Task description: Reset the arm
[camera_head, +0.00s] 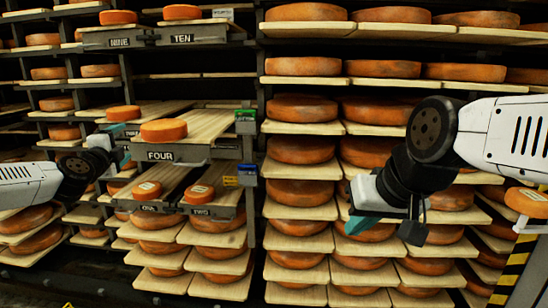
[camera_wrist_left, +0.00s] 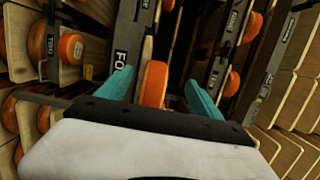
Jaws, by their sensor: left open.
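My left gripper (camera_head: 126,144) reaches in from the left, beside the shelf marked FOUR (camera_head: 178,154). Its two teal fingers are spread in the left wrist view (camera_wrist_left: 162,88), with nothing held. An orange cheese wheel (camera_head: 163,130) lies on the FOUR board, right of the fingertips; in the wrist view a wheel (camera_wrist_left: 153,84) shows between the fingers, seemingly beyond them. My right gripper (camera_head: 388,230) hangs with its teal fingers pointing down and apart, in front of the large cheese shelves on the right. No wheel is seen in it.
Shelves marked NINE (camera_head: 119,41) and TEN (camera_head: 181,39) stand above, each with a wheel. The TWO shelf (camera_head: 200,212) and its neighbour lie below FOUR, with labelled wheels. Tall racks of wheels (camera_head: 303,109) fill the right. A striped post (camera_head: 514,262) stands at the far right.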

